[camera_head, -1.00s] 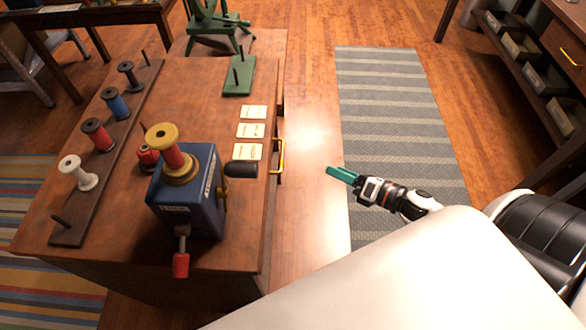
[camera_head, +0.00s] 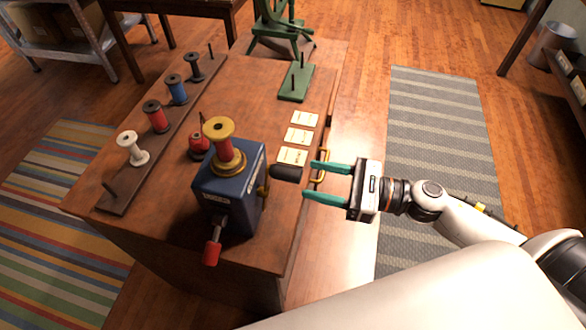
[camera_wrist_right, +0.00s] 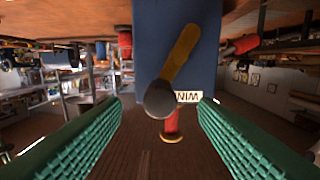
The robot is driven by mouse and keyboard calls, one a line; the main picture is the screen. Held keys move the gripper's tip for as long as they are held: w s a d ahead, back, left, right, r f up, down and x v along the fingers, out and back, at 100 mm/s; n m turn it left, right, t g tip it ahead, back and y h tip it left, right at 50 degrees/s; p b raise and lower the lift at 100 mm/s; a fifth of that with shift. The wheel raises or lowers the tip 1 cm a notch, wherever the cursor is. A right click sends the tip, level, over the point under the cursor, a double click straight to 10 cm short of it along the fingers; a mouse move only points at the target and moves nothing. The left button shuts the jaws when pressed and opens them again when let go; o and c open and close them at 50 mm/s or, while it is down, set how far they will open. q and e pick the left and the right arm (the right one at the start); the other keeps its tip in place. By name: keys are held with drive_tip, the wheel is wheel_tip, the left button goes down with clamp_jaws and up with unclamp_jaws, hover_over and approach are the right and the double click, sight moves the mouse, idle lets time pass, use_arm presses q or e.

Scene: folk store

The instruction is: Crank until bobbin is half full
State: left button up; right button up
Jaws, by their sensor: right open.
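The blue winder (camera_head: 228,195) stands on the wooden bench. On top is a brass-yellow bobbin (camera_head: 218,127) with red thread around its core, narrower than its top flange. The crank's black knob (camera_head: 286,172) sticks out on the winder's right side. My right gripper (camera_head: 313,180) is open and empty, its green fingertips just right of the knob and apart from it. In the right wrist view, which looks upside down, the knob (camera_wrist_right: 160,98) and its brass crank arm (camera_wrist_right: 181,55) lie between the fingers. My left gripper is not in view.
A red-handled lever (camera_head: 212,250) juts from the winder's front. A red spool (camera_head: 198,145) stands behind it. A dark rack (camera_head: 134,185) at the left holds several spools. Cards (camera_head: 299,136) and a green peg stand (camera_head: 296,82) lie farther back. A yellow drawer handle (camera_head: 323,175) is behind the fingers.

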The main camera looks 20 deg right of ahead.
sight(291, 174)
drive_tip(key=p+x, duration=0.1)
drive_tip(key=x, duration=0.1)
drive_tip(key=p+x, duration=0.1)
drive_tip(key=x, duration=0.2)
drive_tip(key=shift+w+r+p, duration=0.1)
drive_tip(key=shift+r+p, duration=0.15)
drive_tip(key=shift+p, duration=0.05)
drive_tip(key=shift+w+a+f, duration=0.15)
drive_tip(key=shift+a+f, duration=0.1)
drive_tip(key=shift+a, duration=0.1)
drive_tip(key=c, duration=0.8)
drive_tip(key=shift+c, duration=1)
